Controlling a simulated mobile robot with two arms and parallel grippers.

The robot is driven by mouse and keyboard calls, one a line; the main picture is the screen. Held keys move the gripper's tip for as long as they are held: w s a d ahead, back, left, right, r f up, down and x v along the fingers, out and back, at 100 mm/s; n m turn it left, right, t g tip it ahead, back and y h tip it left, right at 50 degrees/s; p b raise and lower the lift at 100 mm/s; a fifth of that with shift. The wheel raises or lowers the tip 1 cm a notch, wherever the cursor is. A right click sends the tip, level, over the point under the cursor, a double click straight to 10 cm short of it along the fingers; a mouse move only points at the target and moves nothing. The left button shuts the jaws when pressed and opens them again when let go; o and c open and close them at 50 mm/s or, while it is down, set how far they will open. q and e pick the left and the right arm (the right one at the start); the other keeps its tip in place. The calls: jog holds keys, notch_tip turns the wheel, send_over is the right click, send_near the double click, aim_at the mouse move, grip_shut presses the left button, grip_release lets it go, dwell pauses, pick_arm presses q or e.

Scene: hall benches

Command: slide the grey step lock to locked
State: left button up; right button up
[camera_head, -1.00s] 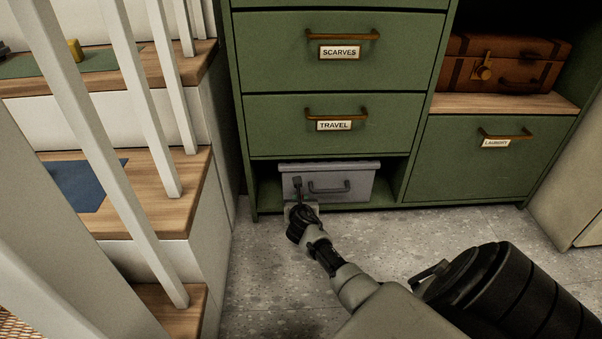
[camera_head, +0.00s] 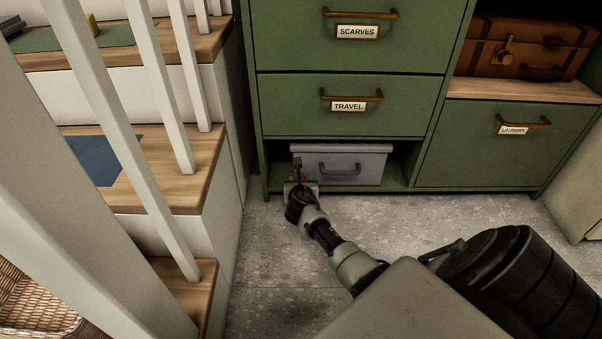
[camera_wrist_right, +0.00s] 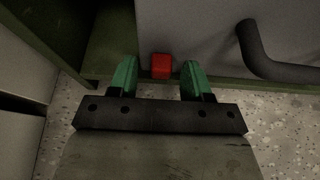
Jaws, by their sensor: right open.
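The grey step (camera_head: 372,165) is a low grey box with a dark handle (camera_head: 341,170), set in the open bottom bay of the green cabinet. A small red block (camera_wrist_right: 161,66), which looks like its lock slider, sits on the left part of its front and shows as a red spot in the head view (camera_head: 302,178). My right gripper (camera_wrist_right: 160,72) is open, with one green finger to each side of the red block. I cannot tell whether they touch it. In the head view the right gripper (camera_head: 301,175) partly covers the step's left end. My left gripper is not in view.
The TRAVEL drawer (camera_head: 300,103) is right above the bay, and the LAUNDRY drawer (camera_head: 480,155) is to its right. White stair posts (camera_head: 160,90) and wooden stairs (camera_head: 185,165) stand close on the left. The speckled floor (camera_head: 440,230) in front is clear.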

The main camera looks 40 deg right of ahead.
jog(key=p+v, duration=0.7)
jog(key=v, duration=0.3)
jog(key=shift+s+a+r+p, duration=0.2)
jog(key=shift+s+p, duration=0.05)
jog(key=shift+p, duration=0.1)
